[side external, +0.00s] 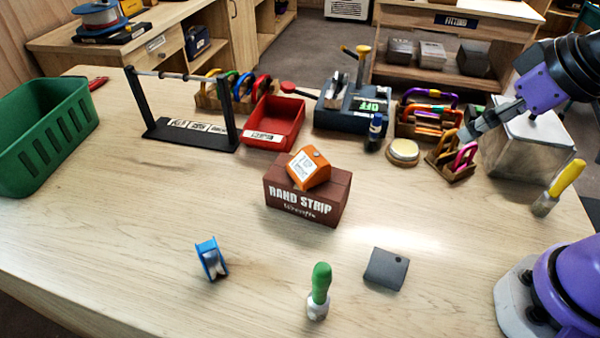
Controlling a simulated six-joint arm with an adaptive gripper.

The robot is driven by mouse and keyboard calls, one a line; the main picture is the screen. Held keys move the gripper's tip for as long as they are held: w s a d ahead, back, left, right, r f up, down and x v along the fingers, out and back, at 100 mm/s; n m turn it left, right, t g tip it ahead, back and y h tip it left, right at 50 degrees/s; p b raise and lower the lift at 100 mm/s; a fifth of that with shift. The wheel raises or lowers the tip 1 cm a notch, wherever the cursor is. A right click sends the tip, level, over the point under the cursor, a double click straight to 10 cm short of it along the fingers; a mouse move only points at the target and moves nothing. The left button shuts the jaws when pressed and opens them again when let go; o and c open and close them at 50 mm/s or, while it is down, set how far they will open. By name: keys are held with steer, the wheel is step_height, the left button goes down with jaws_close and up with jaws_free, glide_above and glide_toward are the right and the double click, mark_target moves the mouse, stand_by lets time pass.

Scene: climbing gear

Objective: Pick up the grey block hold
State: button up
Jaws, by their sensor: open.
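The grey block hold (386,269) lies flat on the wooden table at the front right of the middle. It is a dark grey block with a small dark hole near one corner. My gripper (466,134) is raised at the right, above and behind the block, near the small wooden rack of carabiners. It is open and appears empty. It is well apart from the grey block. Its fingertips are small and partly lost against the things behind them.
A brown box (306,195) with an orange block (308,168) on top stands mid-table. A green-topped brush (319,290) and a blue item (211,259) are near the front. A green crate (45,135), red tray (273,122) and black stand (190,134) lie further back. Table around the grey block is clear.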

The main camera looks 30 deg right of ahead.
steer(key=a+f+n+g+y, duration=0.1)
steer(key=a+f+n+g, duration=0.15)
steer(key=n, duration=0.35)
steer(key=n+g+y, duration=0.3)
steer(key=n+g, duration=0.3)
steer(key=n, duration=1.3)
glide_toward(390, 260)
steer(key=x, duration=0.3)
steer(key=shift+s+f, duration=0.1)
steer(key=shift+f, duration=0.05)
steer(key=shift+t, duration=0.25)
steer(key=x, duration=0.6)
steer(key=shift+s, duration=0.1)
steer(key=c, duration=1.2)
